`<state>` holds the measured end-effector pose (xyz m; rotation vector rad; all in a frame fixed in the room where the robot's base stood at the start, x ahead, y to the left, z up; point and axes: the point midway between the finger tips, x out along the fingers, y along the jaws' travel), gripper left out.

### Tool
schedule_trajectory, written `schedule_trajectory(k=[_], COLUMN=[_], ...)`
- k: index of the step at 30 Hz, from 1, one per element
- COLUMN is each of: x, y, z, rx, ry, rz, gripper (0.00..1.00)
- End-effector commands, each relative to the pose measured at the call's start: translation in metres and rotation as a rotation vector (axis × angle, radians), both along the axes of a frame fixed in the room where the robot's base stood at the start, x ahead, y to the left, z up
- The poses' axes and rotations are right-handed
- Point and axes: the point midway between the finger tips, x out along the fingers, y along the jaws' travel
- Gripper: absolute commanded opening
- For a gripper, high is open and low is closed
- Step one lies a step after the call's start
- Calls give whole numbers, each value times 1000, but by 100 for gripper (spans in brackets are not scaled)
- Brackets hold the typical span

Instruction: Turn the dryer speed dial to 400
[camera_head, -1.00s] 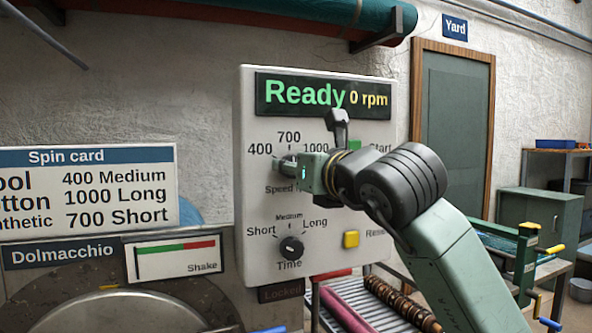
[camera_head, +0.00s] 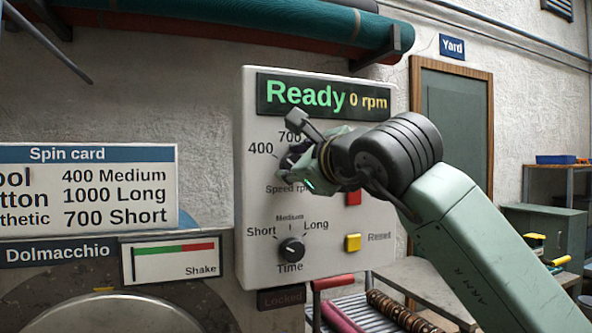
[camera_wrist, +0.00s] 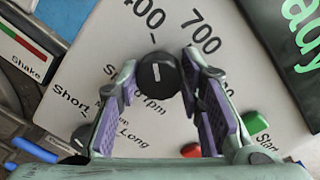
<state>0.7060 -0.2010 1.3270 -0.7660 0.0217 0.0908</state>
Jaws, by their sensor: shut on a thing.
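The black speed dial (camera_wrist: 157,73) sits between my gripper's fingertips (camera_wrist: 160,64) in the wrist view. My gripper is shut on it. The dial's white mark runs roughly in line with the tick beside "400" (camera_wrist: 142,20); "700" (camera_wrist: 205,40) is to the right. In the head view my gripper (camera_head: 293,160) is at the upper part of the white control panel (camera_head: 330,262) and hides most of the speed dial and the "1000" label. The display (camera_head: 322,95) reads "Ready 0 rpm".
A red button (camera_head: 354,198) and yellow Reset button (camera_head: 352,242) are at right. The green Start button (camera_wrist: 257,121) shows in the wrist view. A spin card (camera_head: 88,188) hangs left of the panel.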

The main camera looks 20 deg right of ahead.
Motion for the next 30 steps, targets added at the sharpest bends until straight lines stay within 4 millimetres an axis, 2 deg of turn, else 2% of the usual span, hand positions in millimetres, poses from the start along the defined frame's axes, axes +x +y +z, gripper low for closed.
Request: schedule_trajectory(k=[10, 25, 26, 30], x=[0, 0, 0, 0], y=[1, 1, 1, 1], z=[-1, -1, -1, -1], rx=[-124, -141, -141, -140], ry=[-2, -3, -3, -3], rz=[1, 1, 1, 0], gripper=[6, 6, 35, 44])
